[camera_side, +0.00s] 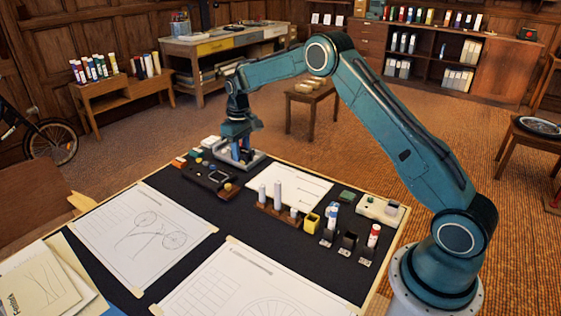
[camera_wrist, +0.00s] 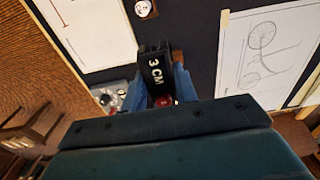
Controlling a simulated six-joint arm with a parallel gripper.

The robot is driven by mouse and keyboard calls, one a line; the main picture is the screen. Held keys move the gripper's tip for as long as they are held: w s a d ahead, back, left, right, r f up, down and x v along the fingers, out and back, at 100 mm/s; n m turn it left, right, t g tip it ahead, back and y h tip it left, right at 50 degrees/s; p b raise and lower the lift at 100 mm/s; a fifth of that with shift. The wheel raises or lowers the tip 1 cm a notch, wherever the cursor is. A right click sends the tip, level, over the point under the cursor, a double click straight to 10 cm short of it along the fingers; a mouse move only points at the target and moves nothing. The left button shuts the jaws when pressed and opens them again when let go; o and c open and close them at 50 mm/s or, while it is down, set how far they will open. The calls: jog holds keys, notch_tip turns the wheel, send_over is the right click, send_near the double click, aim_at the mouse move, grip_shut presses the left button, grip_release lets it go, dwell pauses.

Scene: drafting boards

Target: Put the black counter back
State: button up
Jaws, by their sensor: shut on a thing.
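I cannot tell whether this is the black counter of the task. A round red thing (camera_wrist: 163,100) shows between the fingers, partly hidden. In the side view my gripper (camera_side: 238,150) points down at a light grey base (camera_side: 254,161) near the board's far edge. Whether the held piece touches the base is not clear. A dark holder (camera_side: 203,176) with small coloured round pieces lies just in front, at lower left.
Drawing sheets (camera_side: 143,232) cover the front of the board. A white sheet (camera_side: 284,187) lies right of my gripper.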

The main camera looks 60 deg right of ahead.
aim_at(245, 201)
notch_tip(245, 201, down, 16)
dwell(0.9)
jog(key=shift+f, duration=0.3)
jog(key=shift+s+f, duration=0.15)
jog(key=shift+f, duration=0.3)
grip_shut()
jog(key=o, duration=1.1)
grip_release()
jog(key=shift+a, duration=0.1)
